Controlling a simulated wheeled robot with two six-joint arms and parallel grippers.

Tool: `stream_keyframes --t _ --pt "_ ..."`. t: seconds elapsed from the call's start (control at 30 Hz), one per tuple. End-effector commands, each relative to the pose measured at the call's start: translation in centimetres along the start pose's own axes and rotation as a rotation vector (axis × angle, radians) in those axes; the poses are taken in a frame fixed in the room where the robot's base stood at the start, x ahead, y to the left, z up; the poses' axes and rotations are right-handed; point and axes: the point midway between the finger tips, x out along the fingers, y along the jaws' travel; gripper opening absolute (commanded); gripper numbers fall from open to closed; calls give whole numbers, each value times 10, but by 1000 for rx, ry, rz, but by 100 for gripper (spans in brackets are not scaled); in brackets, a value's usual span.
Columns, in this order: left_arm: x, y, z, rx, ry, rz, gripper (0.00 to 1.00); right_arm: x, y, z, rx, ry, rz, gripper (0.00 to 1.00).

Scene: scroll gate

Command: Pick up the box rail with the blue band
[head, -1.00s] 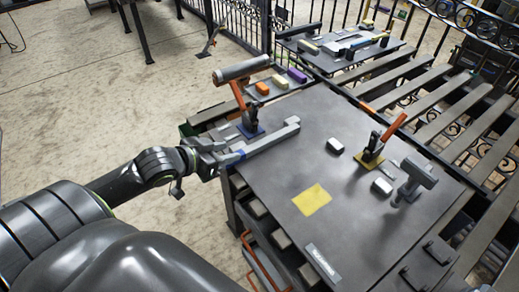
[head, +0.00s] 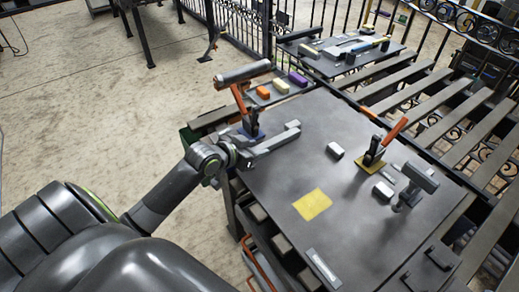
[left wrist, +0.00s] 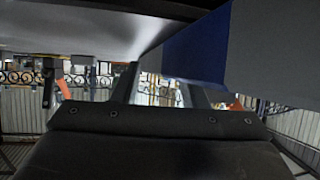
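The box rail (head: 278,138) is a grey bar lying on the dark workbench near its left edge, with its near-left end at my left gripper (head: 236,152). Its blue band (left wrist: 198,52) shows large in the left wrist view; in the head view the gripper hides it. In the left wrist view, the two fingers (left wrist: 162,90) stand apart with background visible between them. The grey rail fills the upper right, above and close to the right finger. I cannot tell whether they touch. My right gripper is not in view.
An orange-handled clamp (head: 243,107) stands just behind the rail. A second clamp (head: 380,145), a yellow square (head: 312,204) and a grey T-shaped piece (head: 413,185) are on the workbench (head: 290,175). Orange, yellow and purple blocks lie beyond. The bench middle is mostly clear.

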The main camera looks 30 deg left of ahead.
Motion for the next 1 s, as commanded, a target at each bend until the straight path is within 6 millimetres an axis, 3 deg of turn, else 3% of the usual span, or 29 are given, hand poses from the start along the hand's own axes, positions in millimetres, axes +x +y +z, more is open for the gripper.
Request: stream_keyframes --t 0.3,0.6,1.0 --pt "5 0 0 1 0 0 39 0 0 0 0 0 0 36" --pt "5 0 0 0 0 -1 0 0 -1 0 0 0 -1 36" --pt "3 -1 -5 4 3 -3 0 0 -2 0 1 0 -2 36"
